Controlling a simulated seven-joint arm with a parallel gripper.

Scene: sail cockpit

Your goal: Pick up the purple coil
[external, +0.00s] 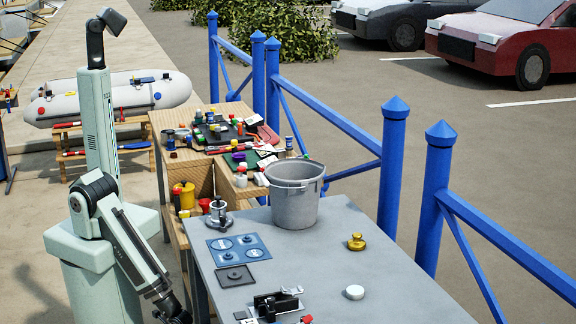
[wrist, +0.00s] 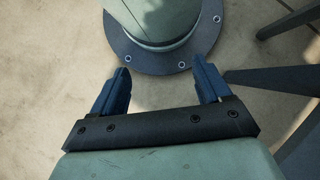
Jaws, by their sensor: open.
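A small purple object (external: 239,157), which looks like the purple coil, lies on the wooden workbench beyond the grey table, among many small items. It is too small to make out its windings. My gripper (external: 175,312) hangs low at the bottom of the external view, left of the grey table and far from the purple object. In the wrist view my gripper (wrist: 160,72) is open and empty, its two blue fingers apart. It points down at the floor and my base; the coil is not in that view.
The grey table (external: 345,258) holds a grey bucket (external: 296,205), a brass fitting (external: 356,242), a white round piece (external: 355,292) and a black clamp-like device (external: 277,304). The wooden workbench (external: 160,122) is crowded. A blue railing (external: 340,128) runs along the right side.

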